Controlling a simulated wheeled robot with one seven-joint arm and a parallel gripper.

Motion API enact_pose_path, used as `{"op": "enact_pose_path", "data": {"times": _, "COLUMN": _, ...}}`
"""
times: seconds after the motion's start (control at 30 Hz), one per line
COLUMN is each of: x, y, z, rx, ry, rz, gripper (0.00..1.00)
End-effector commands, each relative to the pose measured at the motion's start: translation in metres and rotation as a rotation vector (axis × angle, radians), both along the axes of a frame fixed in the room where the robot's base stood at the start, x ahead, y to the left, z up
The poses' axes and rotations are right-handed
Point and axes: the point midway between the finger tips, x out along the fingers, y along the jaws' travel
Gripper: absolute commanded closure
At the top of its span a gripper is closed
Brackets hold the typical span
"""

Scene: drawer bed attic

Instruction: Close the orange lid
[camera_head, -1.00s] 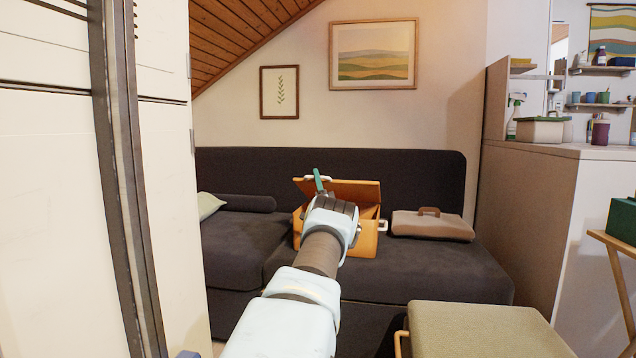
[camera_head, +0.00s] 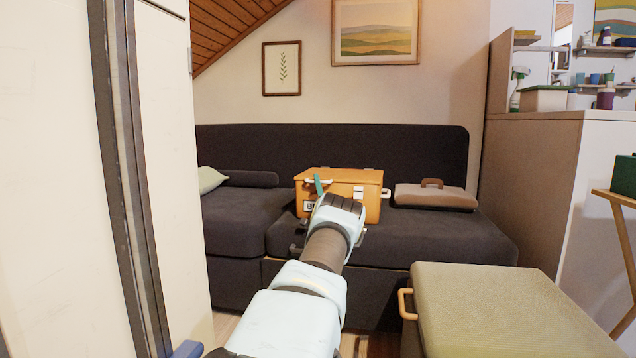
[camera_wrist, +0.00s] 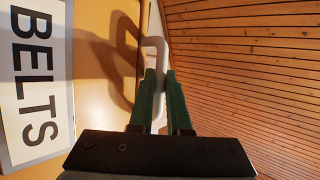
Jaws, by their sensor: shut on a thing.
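The orange lid (camera_head: 345,175) lies down level on the orange box (camera_head: 372,209), which sits on the dark sofa. Any small gap at its front is too fine to make out. A pale lid handle (camera_head: 324,182) shows at the box's upper front edge; it also shows in the wrist view (camera_wrist: 153,44). My gripper (camera_wrist: 160,76) has green fingers and is shut on this handle. In the wrist view a "BELTS" label (camera_wrist: 35,85) is on the box front, left of the fingers. My arm covers part of the box front in the head view.
A brown case (camera_head: 436,196) lies on the sofa (camera_head: 420,240) right of the box. A green-topped bench (camera_head: 510,300) stands at the front right. A tall pale cabinet door (camera_head: 50,180) fills the left side. A green cushion (camera_head: 211,179) lies at the sofa's left.

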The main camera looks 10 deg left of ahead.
Motion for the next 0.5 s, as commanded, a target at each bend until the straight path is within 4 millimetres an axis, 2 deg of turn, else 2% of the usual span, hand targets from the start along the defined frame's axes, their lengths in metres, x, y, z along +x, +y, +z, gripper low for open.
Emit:
{"op": "enact_pose_path", "data": {"times": 0.4, "x": 0.0006, "y": -0.0007, "z": -0.0057, "rx": -0.001, "ry": 0.007, "rz": -0.001, "gripper": 1.00}}
{"op": "enact_pose_path", "data": {"times": 0.43, "x": 0.0005, "y": -0.0007, "z": -0.0057, "rx": -0.001, "ry": 0.007, "rz": -0.001, "gripper": 0.82}}
{"op": "enact_pose_path", "data": {"times": 0.5, "x": 0.0005, "y": -0.0007, "z": -0.0060, "rx": -0.001, "ry": 0.007, "rz": -0.001, "gripper": 0.74}}
